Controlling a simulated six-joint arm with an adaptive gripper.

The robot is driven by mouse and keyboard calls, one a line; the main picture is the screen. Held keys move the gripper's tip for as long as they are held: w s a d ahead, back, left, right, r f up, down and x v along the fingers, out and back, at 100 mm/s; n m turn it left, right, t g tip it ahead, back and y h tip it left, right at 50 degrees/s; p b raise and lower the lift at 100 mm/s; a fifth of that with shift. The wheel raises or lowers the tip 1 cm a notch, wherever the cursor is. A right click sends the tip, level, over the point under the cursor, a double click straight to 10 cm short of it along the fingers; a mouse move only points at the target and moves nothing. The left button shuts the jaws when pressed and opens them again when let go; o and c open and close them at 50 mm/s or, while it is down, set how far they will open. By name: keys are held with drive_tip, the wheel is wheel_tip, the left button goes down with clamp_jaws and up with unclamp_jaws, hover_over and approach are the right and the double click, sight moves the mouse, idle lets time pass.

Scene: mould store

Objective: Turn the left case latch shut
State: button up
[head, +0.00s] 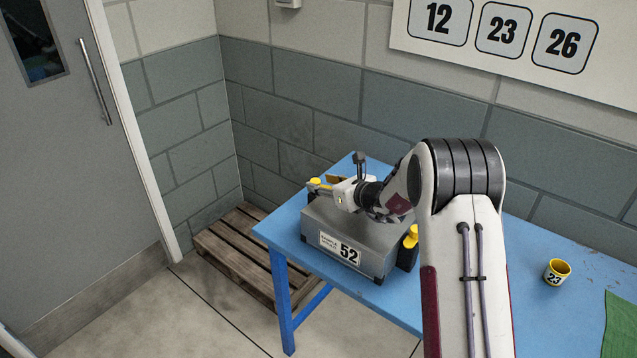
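The case is a grey box (318,216) with a label reading 52, standing on the blue table in the head view. Yellow parts show at its left end, where the left latch (314,184) appears to be. A second latch (411,237), yellow over black, shows upright at the right end. My gripper (328,188) is at the left end of the case, with its tip against or very close to the yellow part. I cannot tell whether it touches. The fingers are too small and partly covered to show whether they are open or shut. My arm hides part of the case top.
The blue table (383,294) runs to the right. A block wall stands close behind. A wooden pallet (240,250) is on the floor at left, near a grey door (65,170).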

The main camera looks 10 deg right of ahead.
drive_tip(key=shift+x, duration=1.25)
clamp_jaws()
